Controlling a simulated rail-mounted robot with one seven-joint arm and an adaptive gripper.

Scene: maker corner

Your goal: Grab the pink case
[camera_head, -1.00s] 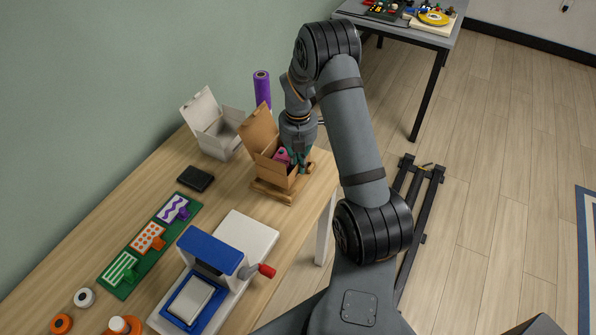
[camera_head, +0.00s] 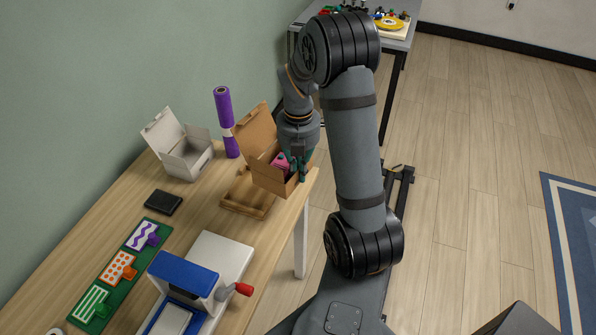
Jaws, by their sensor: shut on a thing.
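The pink case (camera_head: 279,161) sits inside an open brown cardboard box (camera_head: 268,179), partly hidden by the box walls and my fingers. My gripper (camera_head: 297,168) points down at the right side of the box. Its greenish fingers appear closed on the box's right wall, one on the inner side near the pink case and one outside. The box is offset up and right from the wooden stand (camera_head: 236,207) and looks raised off it. Whether a finger touches the pink case cannot be told.
A white open box (camera_head: 186,160) and a purple roll (camera_head: 223,108) stand behind. A black case (camera_head: 163,202), a green board (camera_head: 126,262) with patterned cards and a blue-white press (camera_head: 190,277) with a red handle are nearer. The floor to the right is mostly clear.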

